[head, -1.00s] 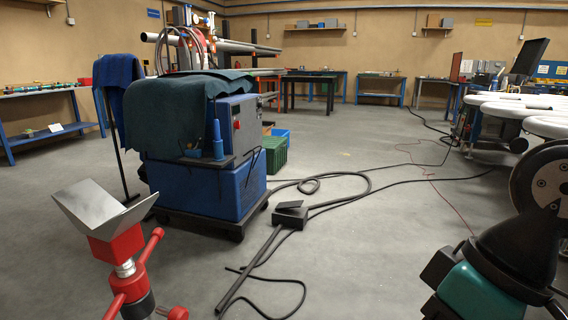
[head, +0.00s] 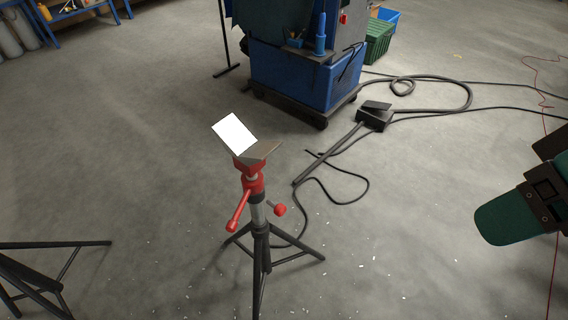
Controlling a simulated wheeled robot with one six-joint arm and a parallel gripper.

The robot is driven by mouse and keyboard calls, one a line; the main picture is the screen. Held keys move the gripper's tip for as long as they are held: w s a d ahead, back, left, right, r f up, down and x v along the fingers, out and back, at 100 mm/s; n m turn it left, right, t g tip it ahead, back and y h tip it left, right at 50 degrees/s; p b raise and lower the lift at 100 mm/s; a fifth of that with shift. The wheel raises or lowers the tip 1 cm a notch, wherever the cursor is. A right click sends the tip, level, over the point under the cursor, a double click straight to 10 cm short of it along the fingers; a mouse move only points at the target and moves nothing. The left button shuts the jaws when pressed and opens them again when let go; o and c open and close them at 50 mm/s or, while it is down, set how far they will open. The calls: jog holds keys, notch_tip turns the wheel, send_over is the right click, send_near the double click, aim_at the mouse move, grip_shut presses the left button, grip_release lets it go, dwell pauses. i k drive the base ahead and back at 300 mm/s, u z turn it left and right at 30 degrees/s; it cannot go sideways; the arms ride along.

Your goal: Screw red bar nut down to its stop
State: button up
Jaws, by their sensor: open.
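A pipe stand with a bent metal V head (head: 258,154) stands upright on the floor, left of centre in the head view. Below the head is the red bar nut (head: 254,188), with a red bar (head: 238,212) sloping down to the front left. A short bright stretch of the screw (head: 251,177) shows between head and nut. A grey tube (head: 258,212) and a red side knob (head: 280,209) are under the nut. How far the nut is from its stop cannot be told.
The stand's black tripod legs (head: 290,256) spread over the floor. Another black leg frame (head: 40,275) is at lower left. A blue cart (head: 300,75), a black pedal (head: 374,115) and cables lie behind.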

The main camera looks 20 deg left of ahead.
aim_at(256, 186)
jog(key=u, duration=1.15)
